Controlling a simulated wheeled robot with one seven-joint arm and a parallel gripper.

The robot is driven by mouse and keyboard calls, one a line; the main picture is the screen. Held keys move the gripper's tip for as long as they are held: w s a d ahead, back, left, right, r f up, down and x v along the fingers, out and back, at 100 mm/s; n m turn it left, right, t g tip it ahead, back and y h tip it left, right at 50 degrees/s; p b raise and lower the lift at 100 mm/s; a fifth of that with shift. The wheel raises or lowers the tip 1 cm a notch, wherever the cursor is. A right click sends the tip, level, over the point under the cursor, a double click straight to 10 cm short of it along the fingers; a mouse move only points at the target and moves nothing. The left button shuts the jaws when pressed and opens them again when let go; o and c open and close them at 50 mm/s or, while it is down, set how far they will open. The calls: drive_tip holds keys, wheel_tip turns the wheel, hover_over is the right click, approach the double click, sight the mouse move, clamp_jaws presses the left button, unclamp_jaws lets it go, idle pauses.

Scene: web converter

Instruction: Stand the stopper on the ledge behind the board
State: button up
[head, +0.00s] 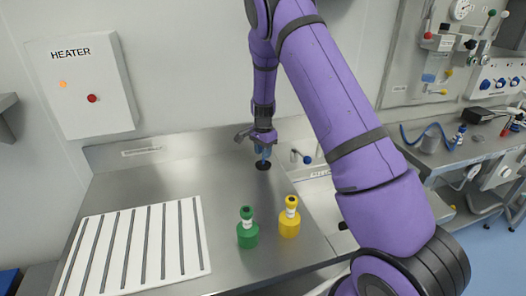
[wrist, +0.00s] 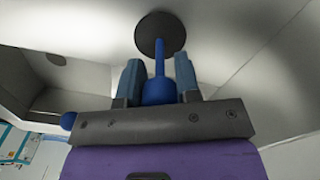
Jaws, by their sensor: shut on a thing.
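The stopper is a black round disc (head: 263,166) with a thin blue stem and a blue ball. In the head view it hangs disc-down below my gripper (head: 263,152), near the counter's back right part. The wrist view shows the stopper's disc (wrist: 150,33) beyond the fingertips and its ball between the blue fingers of my gripper (wrist: 158,75). My gripper is shut on the stopper. Whether the disc touches the counter I cannot tell. The white board (head: 190,240) with dark grooves lies at the front left. The steel counter strip and low upstand (head: 180,146) are behind it.
A green bottle (head: 247,235) and a yellow bottle (head: 289,222) stand on the counter right of the board. A sink with a tap (head: 307,158) is at right. The heater box (head: 92,85) hangs on the wall. Counter (head: 150,180) behind the board is clear.

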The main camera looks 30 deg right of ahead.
drive_tip(key=o, duration=0.9)
wheel_tip(320, 180, up, 12)
drive_tip(key=shift+r, duration=0.1)
drive_tip(key=s+a+r+n+t+y, duration=0.1)
drive_tip(key=s+a+r+n, duration=0.2)
drive_tip(key=s+r, duration=0.55)
drive_tip(key=s+a+r+n+t, duration=0.1)
drive_tip(key=s+a+r+n, duration=0.25)
drive_tip(key=s+r, duration=0.55)
drive_tip(key=s+a+r+n+t, duration=0.1)
drive_tip(key=s+n, duration=0.1)
drive_tip(key=s, duration=0.5)
drive_tip(key=s+a+r+n+t, duration=0.1)
drive_tip(key=s+r+n, duration=0.1)
drive_tip(key=s, duration=0.6)
drive_tip(key=s+a+r+n+t+h, duration=0.1)
drive_tip(key=s+n, duration=0.3)
drive_tip(key=s, duration=0.4)
drive_tip(key=shift+a+r, duration=0.2)
drive_tip(key=shift+w, duration=0.1)
